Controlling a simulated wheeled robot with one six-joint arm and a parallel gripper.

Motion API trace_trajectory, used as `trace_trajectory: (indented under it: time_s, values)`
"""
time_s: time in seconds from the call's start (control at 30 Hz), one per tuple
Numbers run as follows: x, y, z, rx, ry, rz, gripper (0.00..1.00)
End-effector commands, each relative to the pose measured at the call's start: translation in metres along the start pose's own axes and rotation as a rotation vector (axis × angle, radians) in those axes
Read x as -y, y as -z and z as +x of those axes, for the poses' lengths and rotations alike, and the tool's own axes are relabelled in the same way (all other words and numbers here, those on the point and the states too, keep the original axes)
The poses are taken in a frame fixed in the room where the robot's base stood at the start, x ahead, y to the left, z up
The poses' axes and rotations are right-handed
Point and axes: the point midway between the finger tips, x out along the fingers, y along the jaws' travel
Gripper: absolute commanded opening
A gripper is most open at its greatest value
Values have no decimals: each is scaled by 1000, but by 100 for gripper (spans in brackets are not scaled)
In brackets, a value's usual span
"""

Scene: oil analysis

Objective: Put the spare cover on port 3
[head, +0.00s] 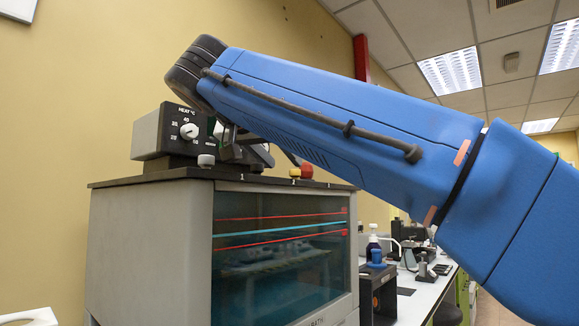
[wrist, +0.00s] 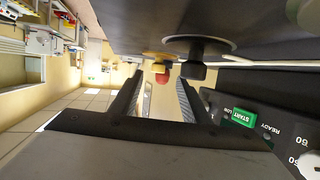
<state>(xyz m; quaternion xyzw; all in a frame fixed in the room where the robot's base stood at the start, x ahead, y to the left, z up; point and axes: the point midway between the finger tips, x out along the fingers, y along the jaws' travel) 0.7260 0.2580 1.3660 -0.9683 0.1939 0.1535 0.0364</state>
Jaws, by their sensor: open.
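My gripper (wrist: 157,88) is open, with nothing between its two dark fingers. In the wrist view a dark round cover with a black knob (wrist: 194,71) lies just beyond the fingertips, near the right finger. A red knob (wrist: 162,77) with a yellow part (wrist: 156,56) shows beyond the gap between the fingers. In the head view a red knob (head: 307,171) and a yellow one (head: 295,171) stand on the bath's top, and a pale grey knob (head: 206,160) stands near its left front. I cannot tell which is the spare cover. Port 3 is not clearly visible; my arm covers part of the top.
The bath (head: 150,245) has a glass front with red and blue level lines. A heater control box (head: 160,133) stands on its top at the back left; its START button (wrist: 243,117) shows close by in the wrist view. A bench with equipment (head: 410,310) is behind.

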Motion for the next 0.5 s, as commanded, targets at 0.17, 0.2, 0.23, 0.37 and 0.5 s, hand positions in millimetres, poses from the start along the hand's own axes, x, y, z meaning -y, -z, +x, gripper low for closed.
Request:
trace_trajectory:
  time_s: [0.17, 0.2, 0.23, 0.37, 0.5]
  values:
    - [-1, 3, -31, -4, 6, 8, 42]
    - [-1, 4, -37, -5, 6, 9, 42]
    - [-2, 4, -42, -6, 6, 10, 42]
    - [-3, 6, -63, -8, 8, 15, 42]
    - [-5, 8, -82, -9, 8, 20, 42]
